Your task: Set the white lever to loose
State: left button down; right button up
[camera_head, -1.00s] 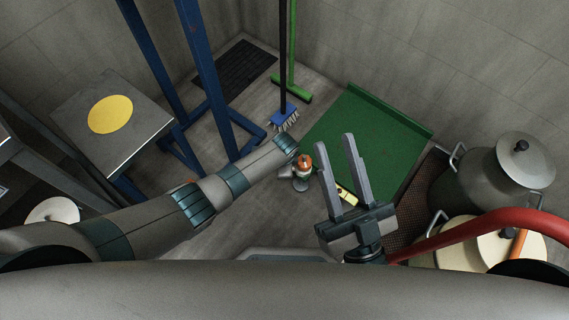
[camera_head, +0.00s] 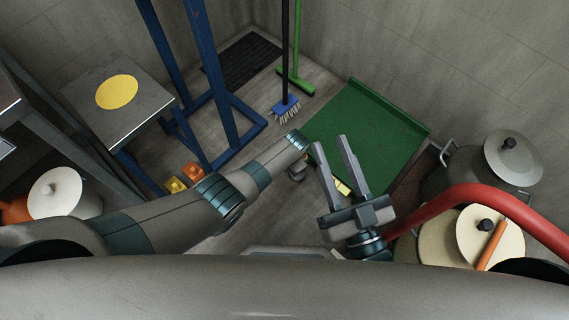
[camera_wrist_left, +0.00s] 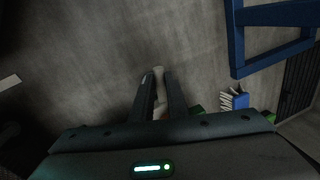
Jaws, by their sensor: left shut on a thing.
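In the left wrist view, my left gripper (camera_wrist_left: 158,95) has its two dark fingers close together on a small pale thing (camera_wrist_left: 158,72). Most of this pale thing is hidden between the fingers, and I cannot tell whether it is the white lever. No white lever shows clearly in either view. In the head view, my left arm comes in from the left and hides most of its own gripper. My right gripper (camera_head: 340,160) is open and empty, with its fingers apart over the green mat's near edge.
A green mat (camera_head: 370,135) lies on the floor. A blue frame (camera_head: 212,75) and a table with a yellow disc (camera_head: 116,92) stand left. A blue brush (camera_head: 286,108) stands behind. Metal cans (camera_head: 514,158) and a red pipe (camera_head: 470,200) crowd the right.

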dwell(0.3)
pick_arm(q)
jog(key=c, duration=1.7)
grip_release()
jog(key=shift+w+a, duration=0.1)
